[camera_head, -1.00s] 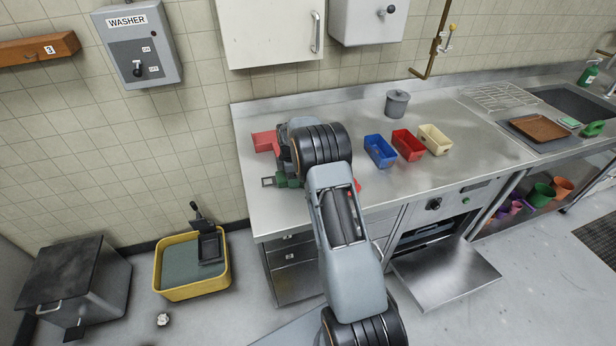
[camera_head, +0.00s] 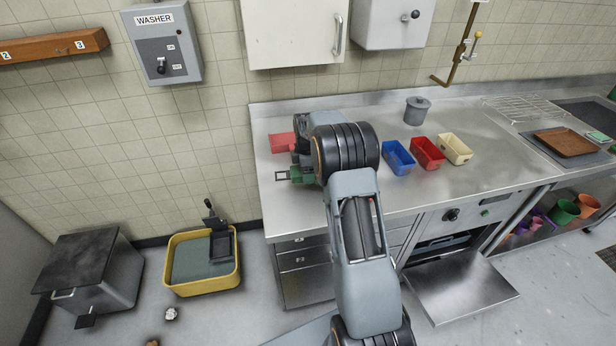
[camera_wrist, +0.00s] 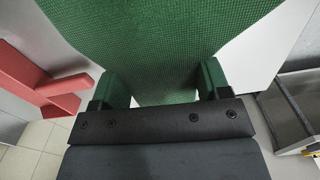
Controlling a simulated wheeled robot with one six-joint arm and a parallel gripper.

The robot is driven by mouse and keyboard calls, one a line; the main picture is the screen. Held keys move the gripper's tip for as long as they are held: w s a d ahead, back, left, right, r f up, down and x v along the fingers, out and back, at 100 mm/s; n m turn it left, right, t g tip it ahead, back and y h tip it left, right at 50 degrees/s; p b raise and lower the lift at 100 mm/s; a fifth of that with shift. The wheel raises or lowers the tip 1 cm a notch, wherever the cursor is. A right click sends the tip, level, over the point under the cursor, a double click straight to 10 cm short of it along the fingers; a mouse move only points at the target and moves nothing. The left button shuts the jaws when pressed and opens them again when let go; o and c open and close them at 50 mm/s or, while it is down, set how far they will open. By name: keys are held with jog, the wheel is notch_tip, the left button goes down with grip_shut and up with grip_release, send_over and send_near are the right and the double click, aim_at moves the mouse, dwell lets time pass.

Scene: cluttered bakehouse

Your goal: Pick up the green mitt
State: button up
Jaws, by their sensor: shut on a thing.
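The green mitt (camera_wrist: 150,40) has a woven surface and fills the upper middle of the wrist view, with its far end out of the frame. My gripper (camera_wrist: 160,85) is shut on it, one finger on each side of its narrow lower part. In the head view my arm reaches over the left end of the steel counter. Green parts (camera_head: 301,175) show beside the arm's end there, but I cannot tell mitt from gripper. My own arm hides most of that spot.
A red object (camera_head: 282,142) lies at the counter's left end; red also shows left in the wrist view (camera_wrist: 45,80). Blue (camera_head: 398,158), red (camera_head: 427,154) and cream bins (camera_head: 455,149) and a grey pot (camera_head: 417,111) stand to the right. A lower door (camera_head: 460,295) hangs open.

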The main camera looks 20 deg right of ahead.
jog(key=s+a+r+b, duration=0.3)
jog(key=s+a+r, duration=0.2)
jog(key=s+r, duration=0.3)
jog(key=s, duration=0.3)
jog(key=shift+s+r, duration=0.2)
jog(key=shift+s, duration=0.1)
jog(key=shift+a, duration=0.1)
